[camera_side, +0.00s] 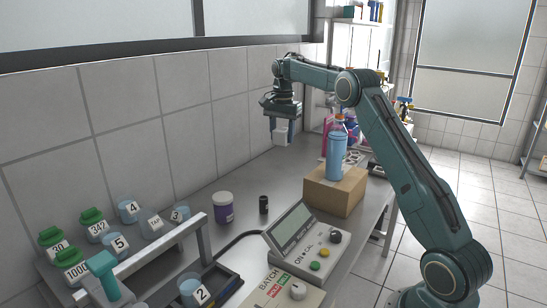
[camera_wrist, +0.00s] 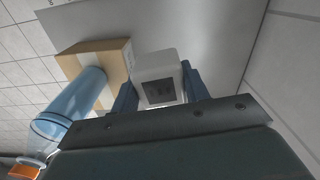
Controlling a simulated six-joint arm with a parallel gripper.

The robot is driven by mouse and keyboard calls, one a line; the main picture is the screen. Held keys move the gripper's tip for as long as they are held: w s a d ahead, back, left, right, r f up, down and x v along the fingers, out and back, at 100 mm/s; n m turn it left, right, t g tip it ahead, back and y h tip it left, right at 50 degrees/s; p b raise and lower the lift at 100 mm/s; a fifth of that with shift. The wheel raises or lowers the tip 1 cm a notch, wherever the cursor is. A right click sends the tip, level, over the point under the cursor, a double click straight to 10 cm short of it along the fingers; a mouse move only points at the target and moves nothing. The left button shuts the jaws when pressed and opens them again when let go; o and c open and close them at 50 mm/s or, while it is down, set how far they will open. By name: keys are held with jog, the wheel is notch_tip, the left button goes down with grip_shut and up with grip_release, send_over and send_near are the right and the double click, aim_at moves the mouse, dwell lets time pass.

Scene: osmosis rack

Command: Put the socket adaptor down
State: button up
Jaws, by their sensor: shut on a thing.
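The socket adaptor (camera_wrist: 157,65) is a small white block with a dark square face, seen in the wrist view between the two blue fingers. My gripper (camera_side: 281,139) is shut on it and holds it in the air above the back part of the grey bench, near the tiled wall. In the side view the white adaptor (camera_side: 281,138) shows partly between the fingers. I cannot tell its exact height above the bench.
A blue bottle (camera_side: 337,155) stands on a cardboard box (camera_side: 335,190) right of my gripper. A purple jar (camera_side: 223,207) and a small black cylinder (camera_side: 264,204) stand nearer. A control console (camera_side: 306,240) sits in front. Bare bench (camera_side: 285,170) lies left of the box.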

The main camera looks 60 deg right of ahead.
jog(key=w+a, duration=0.3)
jog(key=a, duration=1.2)
jog(key=m, duration=0.1)
send_over(216, 244)
jog(key=shift+a+r, duration=0.1)
jog(key=shift+a, duration=0.05)
notch_tip(216, 244, down, 20)
jog(key=o, duration=1)
